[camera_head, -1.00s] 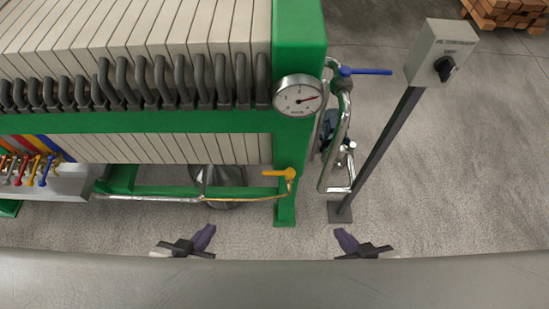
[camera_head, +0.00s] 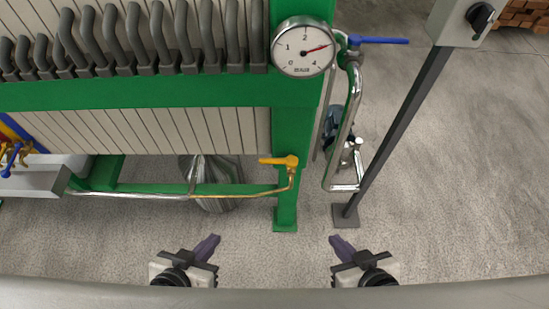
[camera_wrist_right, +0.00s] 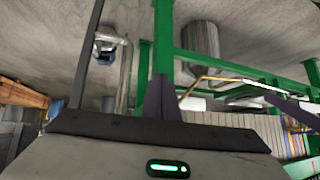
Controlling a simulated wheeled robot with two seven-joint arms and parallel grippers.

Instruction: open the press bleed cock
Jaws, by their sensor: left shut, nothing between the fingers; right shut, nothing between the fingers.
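A cock with a yellow lever handle (camera_head: 280,161) sits on a thin brass-coloured pipe at the green post of the press; its lever points left, roughly level in the head view. Another valve with a blue lever (camera_head: 378,40) stands behind the gauge, its lever pointing right. My left gripper (camera_head: 213,240) is shut and empty, below and left of the yellow handle. My right gripper (camera_head: 336,239) is shut and empty, below and right of it. Both are apart from the press. The right gripper's purple fingers (camera_wrist_right: 162,98) show in its wrist view.
A round pressure gauge (camera_head: 303,47) is on the green post (camera_head: 286,208). A dark stand (camera_head: 402,128) with a switch box (camera_head: 463,22) and a bent silvery pipe (camera_head: 346,130) are to the right. A grey trough (camera_head: 30,180) is at left.

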